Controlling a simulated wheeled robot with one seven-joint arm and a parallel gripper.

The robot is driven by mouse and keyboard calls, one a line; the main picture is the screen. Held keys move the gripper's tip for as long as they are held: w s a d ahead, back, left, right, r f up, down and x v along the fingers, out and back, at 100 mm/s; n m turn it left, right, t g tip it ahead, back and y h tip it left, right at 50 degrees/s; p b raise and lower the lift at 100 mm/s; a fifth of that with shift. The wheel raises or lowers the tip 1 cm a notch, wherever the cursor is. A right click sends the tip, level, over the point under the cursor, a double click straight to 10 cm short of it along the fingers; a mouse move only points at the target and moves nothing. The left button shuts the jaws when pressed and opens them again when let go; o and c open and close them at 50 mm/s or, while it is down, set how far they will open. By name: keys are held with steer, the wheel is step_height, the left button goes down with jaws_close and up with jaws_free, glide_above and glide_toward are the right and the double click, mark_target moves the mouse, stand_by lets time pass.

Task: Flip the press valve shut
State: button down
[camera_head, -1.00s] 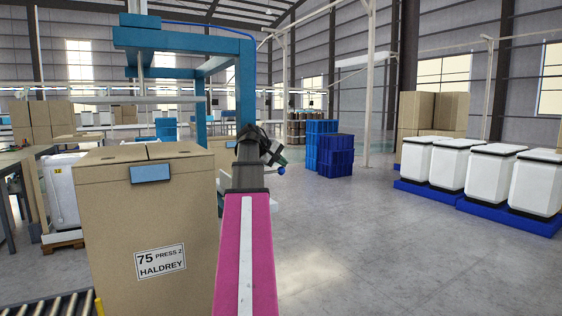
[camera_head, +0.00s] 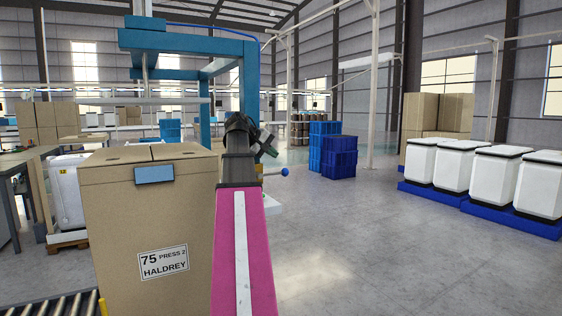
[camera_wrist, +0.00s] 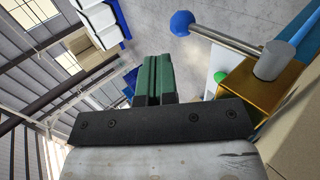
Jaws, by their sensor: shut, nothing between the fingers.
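The press valve has a lever with a blue ball knob (camera_wrist: 181,22) on a metal rod (camera_wrist: 226,40). The rod runs to a grey pivot (camera_wrist: 274,60) on a brass-yellow valve body (camera_wrist: 245,88) in the wrist view. In the head view the knob (camera_head: 285,172) pokes out to the right, just below my gripper (camera_head: 267,150), and my arm hides most of the valve. My gripper's green fingers (camera_wrist: 153,78) are shut and empty in the wrist view. They are apart from the lever, with the knob beyond and to the right of their tips.
A large cardboard box (camera_head: 150,225) labelled "75 PRESS 2 HALDREY" stands close on the left. The blue press frame (camera_head: 245,85) rises behind. Blue crates (camera_head: 338,160) and white bins (camera_head: 470,170) stand further right. The floor to the right is clear.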

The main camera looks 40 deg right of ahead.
steer(key=shift+v, duration=1.75)
